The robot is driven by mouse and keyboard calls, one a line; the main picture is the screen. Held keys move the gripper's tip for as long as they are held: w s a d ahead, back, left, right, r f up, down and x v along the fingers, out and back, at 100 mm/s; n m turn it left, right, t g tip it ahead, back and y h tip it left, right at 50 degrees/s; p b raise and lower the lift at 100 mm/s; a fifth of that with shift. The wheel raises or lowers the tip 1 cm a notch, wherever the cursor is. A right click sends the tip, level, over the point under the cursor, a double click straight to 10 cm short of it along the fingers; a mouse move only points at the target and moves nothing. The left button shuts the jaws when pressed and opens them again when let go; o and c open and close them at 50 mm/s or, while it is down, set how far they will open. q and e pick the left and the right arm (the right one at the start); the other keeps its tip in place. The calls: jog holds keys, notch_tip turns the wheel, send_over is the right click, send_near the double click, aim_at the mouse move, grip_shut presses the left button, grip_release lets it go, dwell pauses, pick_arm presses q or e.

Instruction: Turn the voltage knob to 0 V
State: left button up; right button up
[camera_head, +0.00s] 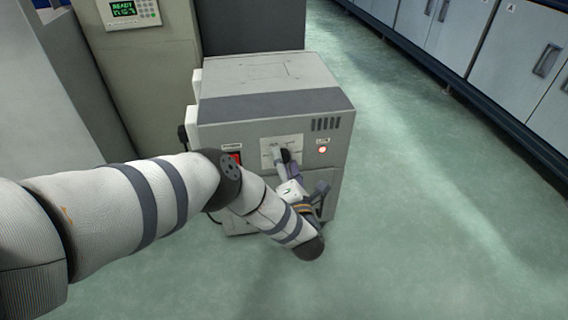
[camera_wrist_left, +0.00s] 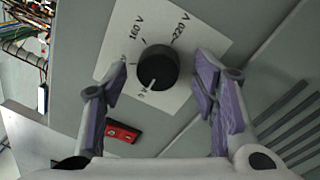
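The voltage knob (camera_wrist_left: 158,67) is a round black dial on a white plate (camera_wrist_left: 205,20) marked 160 V and 220 V, with a third, partly hidden label near the left finger. In the head view the knob (camera_head: 286,155) is partly covered by my left gripper (camera_head: 287,163). In the left wrist view my left gripper (camera_wrist_left: 163,88) is open, its purple-padded fingers on either side of the knob with gaps between. My right gripper is not in view.
The knob is on the front of a grey cabinet (camera_head: 275,75). A red switch (camera_head: 236,158) is left of the plate; a lit indicator (camera_head: 322,150) and vents (camera_head: 325,124) are to the right. A machine with a READY display (camera_head: 123,8) stands behind. Floor (camera_head: 430,220) on the right is clear.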

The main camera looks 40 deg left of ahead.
pick_arm(q)
jog(key=v, duration=1.2)
